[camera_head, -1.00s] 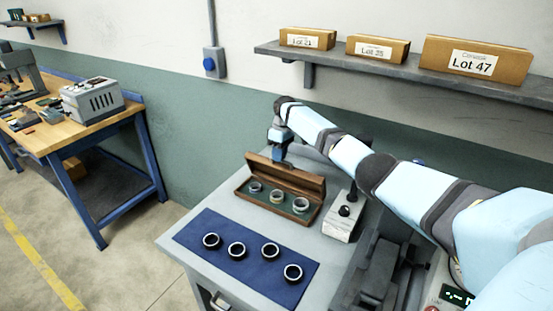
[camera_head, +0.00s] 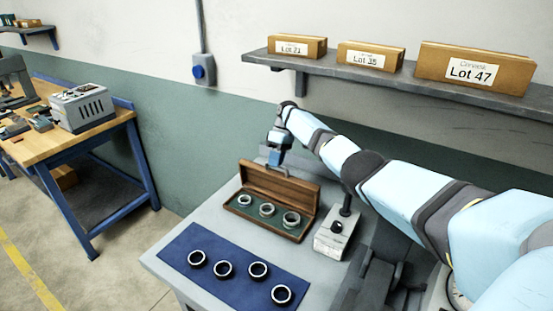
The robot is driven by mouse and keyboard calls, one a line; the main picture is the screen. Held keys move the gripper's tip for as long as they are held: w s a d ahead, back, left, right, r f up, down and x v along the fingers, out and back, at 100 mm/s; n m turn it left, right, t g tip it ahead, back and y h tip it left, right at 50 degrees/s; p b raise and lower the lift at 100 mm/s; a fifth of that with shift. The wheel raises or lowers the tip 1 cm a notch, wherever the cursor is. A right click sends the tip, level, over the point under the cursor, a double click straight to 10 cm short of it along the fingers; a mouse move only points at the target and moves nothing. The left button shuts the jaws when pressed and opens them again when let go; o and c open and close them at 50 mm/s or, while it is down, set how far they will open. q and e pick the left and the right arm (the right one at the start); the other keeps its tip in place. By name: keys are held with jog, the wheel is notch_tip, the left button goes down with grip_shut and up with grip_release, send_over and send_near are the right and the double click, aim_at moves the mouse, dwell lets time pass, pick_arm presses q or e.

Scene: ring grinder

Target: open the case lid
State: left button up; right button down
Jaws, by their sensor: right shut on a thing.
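The wooden case (camera_head: 270,225) sits at the back of the grey bench, with several rings in its green-lined tray. Its lid (camera_head: 280,186) stands raised along the back side, roughly upright. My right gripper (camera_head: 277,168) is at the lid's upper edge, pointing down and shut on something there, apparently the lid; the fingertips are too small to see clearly. My left gripper is out of view.
A blue mat (camera_head: 232,268) with several dark rings lies in front of the case. A grey block device with a black knob (camera_head: 337,228) stands right of the case. A wall shelf (camera_head: 390,78) with boxes hangs above my right arm.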

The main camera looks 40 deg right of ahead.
jog(key=shift+s+f, duration=0.25)
jog(key=shift+f, duration=0.4)
jog(key=c, duration=1.4)
grip_release()
jog(key=shift+o, duration=1.2)
jog(key=shift+w+d+f, duration=0.15)
jog(key=shift+w+f, duration=0.05)
jog(key=shift+f, duration=0.05)
jog(key=shift+w+d+f, duration=0.1)
jog(key=shift+w+d, duration=0.05)
jog(key=shift+w, duration=0.05)
jog(key=shift+r, duration=0.65)
jog(key=b+v, duration=0.4)
jog(key=v, duration=0.7)
jog(key=shift+d+f, duration=0.15)
jog(key=shift+d, duration=0.1)
jog(key=shift+w, duration=0.15)
